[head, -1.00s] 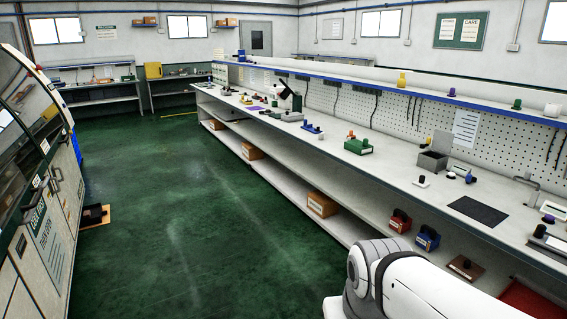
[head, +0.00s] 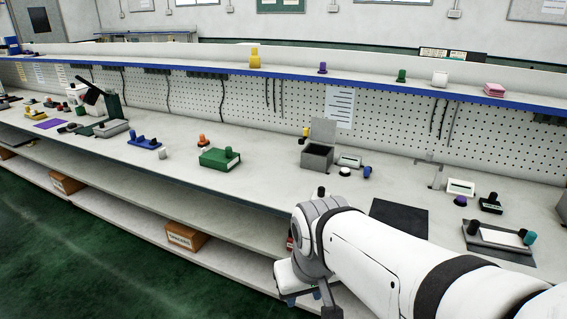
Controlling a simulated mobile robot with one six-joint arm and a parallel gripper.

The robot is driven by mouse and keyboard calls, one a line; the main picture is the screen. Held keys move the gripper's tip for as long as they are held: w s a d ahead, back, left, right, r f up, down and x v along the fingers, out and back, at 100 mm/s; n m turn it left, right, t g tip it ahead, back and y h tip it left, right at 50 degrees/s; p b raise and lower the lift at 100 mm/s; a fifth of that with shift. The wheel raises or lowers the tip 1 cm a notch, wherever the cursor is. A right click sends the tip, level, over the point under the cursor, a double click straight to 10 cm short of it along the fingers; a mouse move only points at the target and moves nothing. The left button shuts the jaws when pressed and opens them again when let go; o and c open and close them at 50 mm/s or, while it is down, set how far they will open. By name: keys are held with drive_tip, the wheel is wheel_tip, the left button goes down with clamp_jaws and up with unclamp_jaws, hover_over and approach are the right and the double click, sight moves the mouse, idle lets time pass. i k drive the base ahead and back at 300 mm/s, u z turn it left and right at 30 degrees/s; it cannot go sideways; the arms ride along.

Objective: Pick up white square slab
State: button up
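A black knob (head: 321,192) shows just above my arm on the bench. A second ago it stood on a small flat white piece, likely the white square slab, which my arm now hides. My gripper (head: 305,298) hangs low at the bottom middle, in front of the bench edge and apart from the knob. Its fingers are small and partly covered by my wrist, so I cannot tell whether it is open or shut. I see nothing held in it.
A grey open-lidded box (head: 317,156), a green block (head: 220,158) and a black mat (head: 399,218) lie on the bench (head: 260,190). A white slotted piece (head: 461,187) is to the right. A blue-edged shelf (head: 300,76) runs above. Green floor (head: 60,260) is clear at lower left.

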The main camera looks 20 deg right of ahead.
sight(321, 193)
drive_tip(key=z, duration=0.35)
drive_tip(key=i, duration=1.55)
drive_tip(key=z, duration=0.35)
drive_tip(key=k, duration=0.8)
drive_tip(key=z, duration=0.2)
drive_tip(key=i, duration=0.85)
drive_tip(key=u, duration=0.1)
